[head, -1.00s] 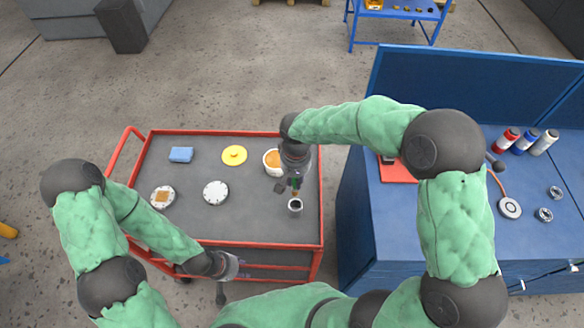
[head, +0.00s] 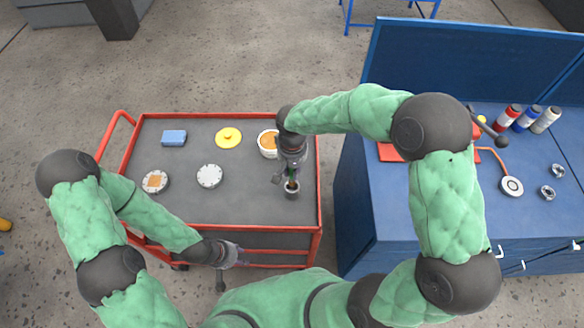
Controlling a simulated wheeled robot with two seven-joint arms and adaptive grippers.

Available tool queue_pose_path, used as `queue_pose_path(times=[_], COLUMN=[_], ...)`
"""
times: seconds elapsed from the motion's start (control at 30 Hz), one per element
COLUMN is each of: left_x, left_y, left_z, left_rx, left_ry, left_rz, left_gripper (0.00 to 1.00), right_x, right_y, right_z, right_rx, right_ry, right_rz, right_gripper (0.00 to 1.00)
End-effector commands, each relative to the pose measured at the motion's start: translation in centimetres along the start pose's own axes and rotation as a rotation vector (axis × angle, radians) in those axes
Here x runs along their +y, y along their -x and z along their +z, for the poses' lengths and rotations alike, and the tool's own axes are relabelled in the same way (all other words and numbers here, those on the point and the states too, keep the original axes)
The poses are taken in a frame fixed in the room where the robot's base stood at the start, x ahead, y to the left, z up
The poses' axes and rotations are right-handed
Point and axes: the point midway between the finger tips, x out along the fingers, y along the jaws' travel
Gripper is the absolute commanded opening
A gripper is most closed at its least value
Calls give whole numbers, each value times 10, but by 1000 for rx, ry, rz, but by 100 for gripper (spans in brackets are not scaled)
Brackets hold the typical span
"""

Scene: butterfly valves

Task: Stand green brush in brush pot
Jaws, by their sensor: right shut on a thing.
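The brush pot (head: 292,193) is a small grey cup near the right front of the cart top. My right gripper (head: 287,180) is just above it, shut on the green brush (head: 292,184). The brush points down, and its lower end is at the pot's mouth. I cannot tell how deep it sits, and the gripper hides its upper part. My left gripper (head: 223,268) hangs in front of the cart's near edge, away from the pot; its fingers are too unclear to judge.
The red-rimmed cart (head: 240,213) also holds a blue sponge (head: 174,138), a yellow disc (head: 228,138), a white tub with orange contents (head: 267,142), and two round flanges (head: 209,176). A blue workbench (head: 413,219) stands close on the right.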

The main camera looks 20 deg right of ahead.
Motion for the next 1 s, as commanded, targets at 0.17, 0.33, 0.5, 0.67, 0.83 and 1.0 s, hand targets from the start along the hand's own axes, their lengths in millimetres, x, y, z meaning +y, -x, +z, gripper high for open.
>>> queue_pose_path(times=[0.17, 0.33, 0.5, 0.67, 0.83, 1.0], left_x=[-4, -7, -10, -12, -14, -14], left_y=[-11, -19, -28, -35, -38, -38], left_z=[0, -1, -1, -1, -2, -2], left_rx=[0, 0, 0, 0, 0, 0], left_ry=[0, 0, 0, 0, 0, 0], left_rz=[0, 0, 0, 0, 0, 0], left_gripper=[40, 40, 40, 40, 40, 40], right_x=[0, 0, 0, 0, 0, 0], right_y=[-15, -27, -38, -48, -53, -54], right_z=[0, 0, 0, 0, 0, 0], right_rx=[0, 0, -1, -1, 0, 0], right_ry=[0, 1, 1, 1, 0, 0], right_rz=[0, 0, 0, 0, 0, 0], right_gripper=[0, 0, 0, 0, 0, 0])
